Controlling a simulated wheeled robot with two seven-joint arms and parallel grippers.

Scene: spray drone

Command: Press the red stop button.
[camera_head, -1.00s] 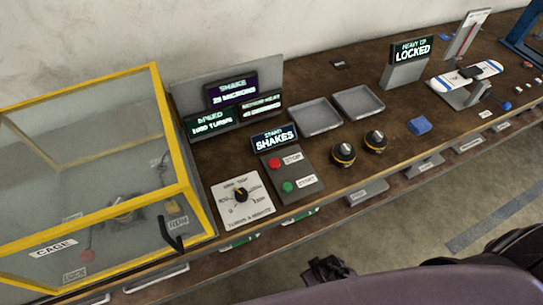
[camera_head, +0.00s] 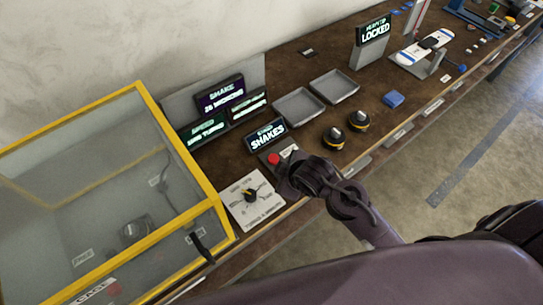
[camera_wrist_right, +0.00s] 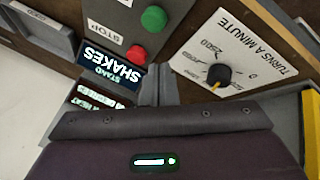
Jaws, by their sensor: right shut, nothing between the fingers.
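The red stop button (camera_head: 274,158) sits on the grey button box, at the left edge of my right gripper (camera_head: 287,180) in the head view. In the right wrist view the red button (camera_wrist_right: 137,54) lies just beyond the tips of my right gripper (camera_wrist_right: 152,74), beside the STOP label (camera_wrist_right: 104,32). The gripper is shut and empty, close over the box. I cannot tell whether it touches the button. The green start button (camera_wrist_right: 153,18) shows in the wrist view; my arm hides it in the head view. My left gripper is out of view.
The STAND SHAKES display (camera_head: 267,136) stands behind the box. A dial plate (camera_head: 252,200) is to its left, and a yellow-framed clear cage (camera_head: 110,190) further left.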

